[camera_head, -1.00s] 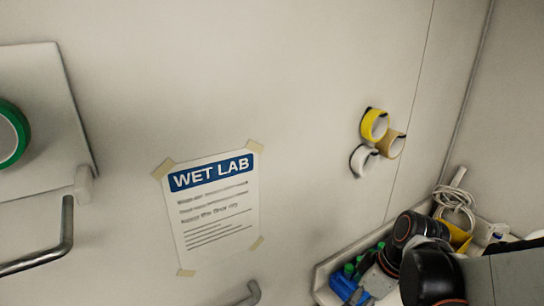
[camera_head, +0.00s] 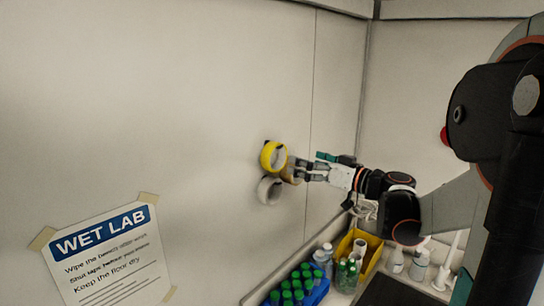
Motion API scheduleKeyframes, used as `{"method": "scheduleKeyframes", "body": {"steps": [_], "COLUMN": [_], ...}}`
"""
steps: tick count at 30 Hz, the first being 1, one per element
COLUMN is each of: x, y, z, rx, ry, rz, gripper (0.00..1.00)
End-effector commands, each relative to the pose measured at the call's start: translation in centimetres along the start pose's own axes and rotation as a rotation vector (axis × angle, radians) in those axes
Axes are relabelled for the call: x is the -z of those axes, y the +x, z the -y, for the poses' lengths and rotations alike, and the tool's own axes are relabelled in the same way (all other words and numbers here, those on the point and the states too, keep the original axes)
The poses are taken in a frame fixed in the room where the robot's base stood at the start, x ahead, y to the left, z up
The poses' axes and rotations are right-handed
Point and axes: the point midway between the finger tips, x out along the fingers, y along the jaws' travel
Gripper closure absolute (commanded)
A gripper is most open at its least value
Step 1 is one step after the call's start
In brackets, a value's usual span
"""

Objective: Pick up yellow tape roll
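The yellow tape roll (camera_head: 265,157) hangs on the pale wall near the middle of the head view, ring face toward me. It is the top one of a cluster, with a tan roll (camera_head: 290,175) at its lower right and a white roll (camera_head: 262,191) below. My gripper (camera_head: 299,171) reaches in from the right, its fingers just right of the yellow roll and partly over the tan roll. I cannot tell whether it touches any roll or how far its fingers are apart.
Below stands a bench with a blue rack of green-capped bottles (camera_head: 293,291), a yellow bin (camera_head: 372,251) and white bottles (camera_head: 419,264). A WET LAB sign (camera_head: 107,255) is taped to the wall at lower left. The wall left of the rolls is clear.

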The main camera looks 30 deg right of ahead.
Motion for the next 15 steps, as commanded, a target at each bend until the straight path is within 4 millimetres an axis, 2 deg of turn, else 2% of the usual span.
{"method": "scheduleKeyframes", "body": {"steps": [3, 7, 15], "x": [0.1, 0.0, -0.2], "y": [2.5, 4.7, 6.5], "z": [0.2, 0.2, 0.2], "rx": [0.005, 0.004, 0.003], "ry": [0.000, 0.000, 0.000], "rz": [0.002, 0.002, 0.003], "gripper": [0.02, 0.02, 0.02]}}
